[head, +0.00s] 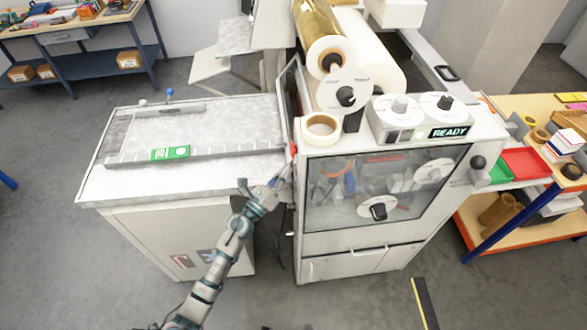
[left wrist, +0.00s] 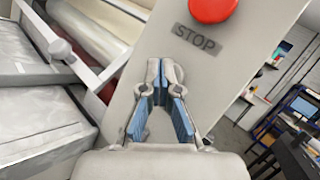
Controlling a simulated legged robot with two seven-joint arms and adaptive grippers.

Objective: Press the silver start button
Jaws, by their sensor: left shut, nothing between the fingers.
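My left gripper (head: 283,171) reaches up to the left side panel of the white machine (head: 316,240), just below the red stop button (head: 293,148). In the left wrist view the gripper (left wrist: 165,72) is shut and empty, with its fingertips close together in front of the pale panel (left wrist: 140,85). The red button (left wrist: 212,8) and its STOP label (left wrist: 194,38) are above and right of the fingertips. I see no silver start button in either view; the fingers cover part of the panel. I cannot tell whether they touch it. My right gripper is out of view.
The machine's display (head: 449,132) reads READY. A flat feed table (head: 130,185) with a green label (head: 170,153) stands left of the machine. A tape roll (head: 321,129) and large film rolls sit on top. A shelf with red and green bins (head: 526,162) stands at right.

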